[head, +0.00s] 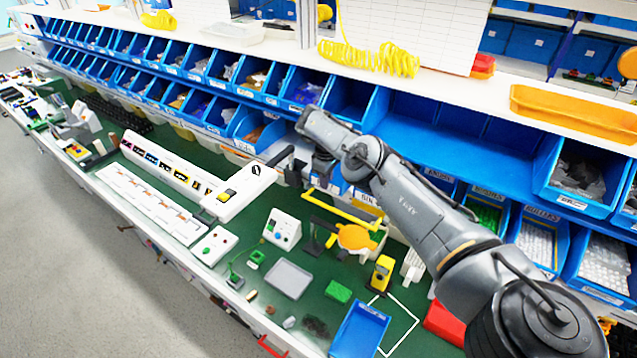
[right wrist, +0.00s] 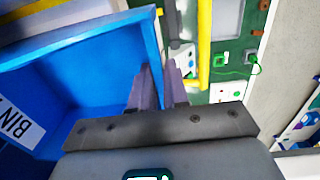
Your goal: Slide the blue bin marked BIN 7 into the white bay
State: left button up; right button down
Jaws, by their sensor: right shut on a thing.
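My right gripper (head: 292,172) is at the front of the bin rack in the head view. In the right wrist view its two fingers (right wrist: 160,70) are close together on the rim of a blue bin (right wrist: 95,65). That bin carries a white label reading "BIN"; its number is cut off. In the head view a "BIN" label (head: 367,199) shows below my right forearm, which hides most of that bin. A white square outline (head: 418,319) lies on the green bench top at the front. My left gripper is out of view.
A blue tray (head: 358,332) overlaps the outline's left side. A yellow bar frame (head: 342,210) and an orange dish (head: 355,238) stand near the held bin. A yellow device (head: 381,272) stands beside the outline. A red box (head: 444,322) is to its right.

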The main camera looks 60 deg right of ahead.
jog(key=c, duration=1)
grip_release()
jog(key=shift+c, duration=0.2)
